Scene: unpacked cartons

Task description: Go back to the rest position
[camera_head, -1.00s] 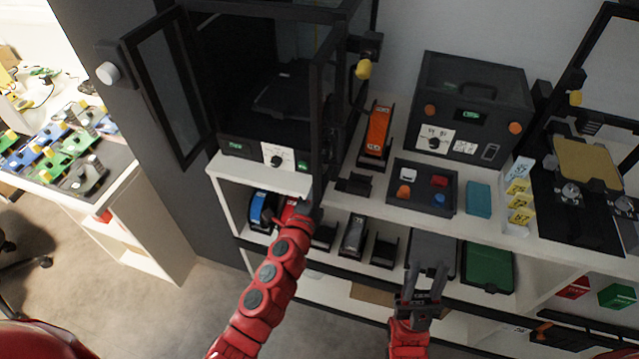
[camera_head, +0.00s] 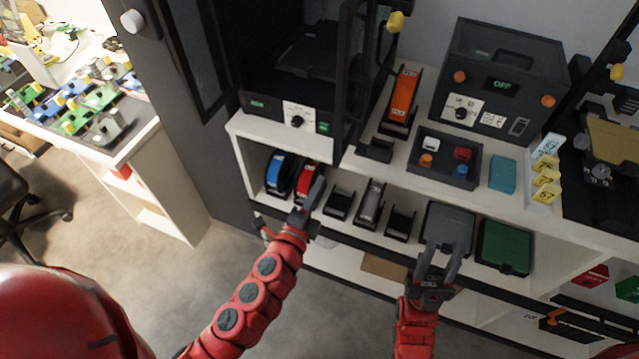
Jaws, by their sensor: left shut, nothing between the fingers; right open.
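My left gripper (camera_head: 312,205) is shut and empty, in front of the lower shelf near the red spool (camera_head: 307,183). My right gripper (camera_head: 438,270) is open and empty, in front of the grey bin (camera_head: 448,226) on the lower shelf. Both of my red arms reach up from the bottom of the head view.
The shelf unit holds a blue spool (camera_head: 280,172), an orange holder (camera_head: 401,98), a dark tray of coloured pieces (camera_head: 443,157), a green bin (camera_head: 503,246) and a machine with a display (camera_head: 500,83). A workbench (camera_head: 140,135) stands at left. The floor (camera_head: 180,275) between is clear.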

